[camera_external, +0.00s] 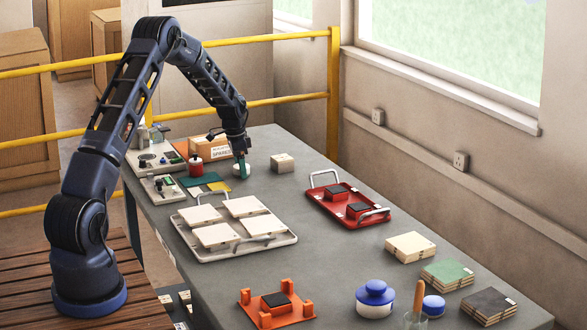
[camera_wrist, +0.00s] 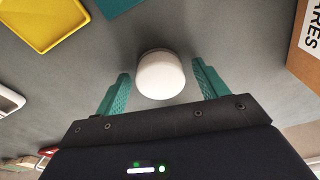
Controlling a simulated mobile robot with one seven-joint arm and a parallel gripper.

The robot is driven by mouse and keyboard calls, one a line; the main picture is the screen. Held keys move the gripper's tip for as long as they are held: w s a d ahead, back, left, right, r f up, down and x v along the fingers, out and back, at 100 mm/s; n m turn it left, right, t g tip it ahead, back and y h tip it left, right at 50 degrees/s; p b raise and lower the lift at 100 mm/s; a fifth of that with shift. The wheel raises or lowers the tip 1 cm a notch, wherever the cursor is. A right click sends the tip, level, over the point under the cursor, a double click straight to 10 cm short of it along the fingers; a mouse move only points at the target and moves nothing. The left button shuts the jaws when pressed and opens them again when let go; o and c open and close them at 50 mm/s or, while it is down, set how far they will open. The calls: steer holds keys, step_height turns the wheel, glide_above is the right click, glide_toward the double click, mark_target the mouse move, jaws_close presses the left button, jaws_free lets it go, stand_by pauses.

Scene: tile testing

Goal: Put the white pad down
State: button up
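The white pad (camera_wrist: 160,76) is a short, round white piece in the wrist view, resting on the grey table. My gripper (camera_wrist: 161,70) has its two green fingers spread on either side of it, with a visible gap at each side. In the external view the white pad (camera_external: 241,171) is small and sits on the far part of the table. My gripper (camera_external: 240,160) points down right at it there and hides part of it. Whether the fingertips reach down to the table is hard to tell.
A red container (camera_external: 196,167) and a cardboard box (camera_external: 208,153) stand just left of my gripper. A pale block (camera_external: 282,162) lies to its right. A white tray (camera_external: 204,254) with pale tiles and a red tray (camera_external: 330,212) are nearer. Grey table between the trays is bare.

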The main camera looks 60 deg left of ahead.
mark_target(236, 166)
steer(key=shift+r, duration=0.15)
step_height(236, 166, up, 12)
steer(key=s, duration=0.1)
steer(key=shift+s, duration=0.2)
steer(key=shift+a, duration=0.1)
